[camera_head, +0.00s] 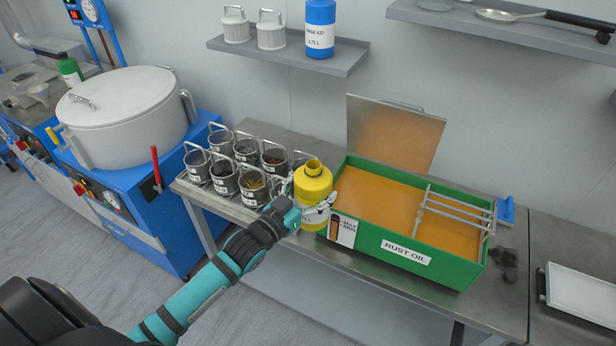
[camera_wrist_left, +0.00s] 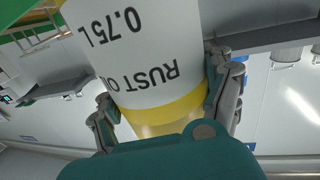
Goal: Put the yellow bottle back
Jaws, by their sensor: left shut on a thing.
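The yellow bottle (camera_head: 313,181) is upright, or nearly so, at the left end of the green rust oil tub, with its open-looking neck on top. My left gripper (camera_head: 308,205) is shut around its body. In the left wrist view the bottle's white label (camera_wrist_left: 150,50) reads upside down "RUST O…" and "0.75L", with a finger on each side. Whether the bottle's base touches the table is hard to tell. My right gripper is not in view.
The green tub (camera_head: 405,250) of orange liquid stands right of the bottle, its lid (camera_head: 393,133) raised behind. Several small metal baskets (camera_head: 224,178) of parts stand close on the left. A wall shelf (camera_head: 290,58) holds a blue bottle (camera_head: 320,25) and two white canisters.

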